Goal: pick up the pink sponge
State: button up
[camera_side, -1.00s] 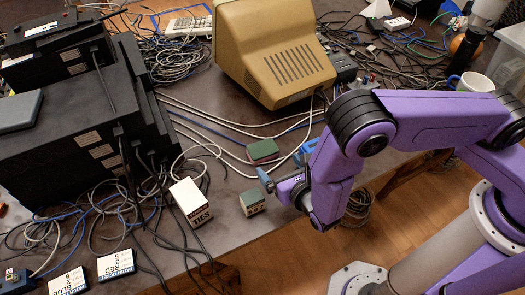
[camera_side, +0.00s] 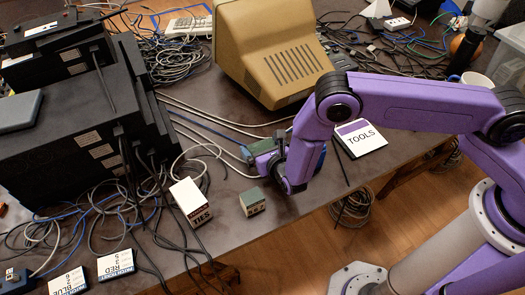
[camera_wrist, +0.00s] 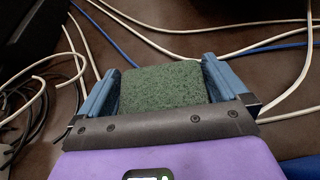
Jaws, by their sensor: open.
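The sponge (camera_wrist: 162,86) shows a rough green top in the wrist view; its pink part does not show there. It lies on the dark table, between the two blue fingers of my gripper (camera_wrist: 160,68). The fingers are open, one on each side of it; I cannot tell whether they touch it. In the side view my gripper (camera_side: 264,158) is down at the sponge (camera_side: 262,146), which is mostly hidden by the fingers and wrist.
Pale and blue cables run close around the sponge. A small grey-green box (camera_side: 252,201) and a white TIES box (camera_side: 190,202) stand near the front edge. A beige monitor (camera_side: 275,55) stands behind. A TOOLS card (camera_side: 360,138) lies to the right.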

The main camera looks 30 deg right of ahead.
jog(key=shift+w+f, duration=0.15)
jog(key=shift+w, duration=0.15)
jog(key=c, duration=0.7)
